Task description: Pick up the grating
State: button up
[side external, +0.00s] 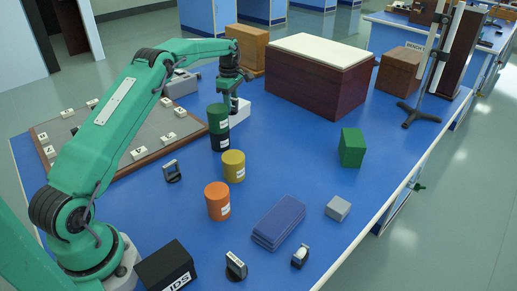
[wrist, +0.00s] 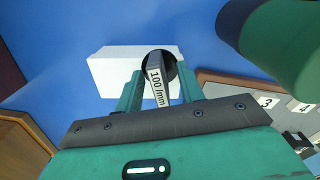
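The grating (wrist: 157,88) is a small grey piece with a dark round part and a label that reads 100 l/mm. In the wrist view it sits between the two fingers of my gripper (wrist: 160,82), in front of a white block. The fingers are on either side of it; I cannot tell whether they press on it. In the side view my gripper (side external: 233,105) points down beside the white block (side external: 240,108), behind the green and black cans. The grating cannot be made out there.
A green can (side external: 217,118) on a black can (side external: 220,141) stands close in front of my gripper. A yellow can (side external: 233,167) and an orange can (side external: 217,201) stand nearer. A dark red box (side external: 315,90) is behind right.

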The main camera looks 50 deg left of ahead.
grip_shut()
jog(key=shift+r, duration=0.15)
jog(key=shift+r, duration=1.7)
jog(key=shift+d+r, duration=0.1)
jog(key=shift+r, duration=0.2)
jog(key=s+d+r, duration=0.1)
jog(key=d+r, duration=0.5)
jog(key=d, duration=0.5)
jog(key=shift+s+d+r, duration=0.15)
jog(key=shift+s+r, duration=0.2)
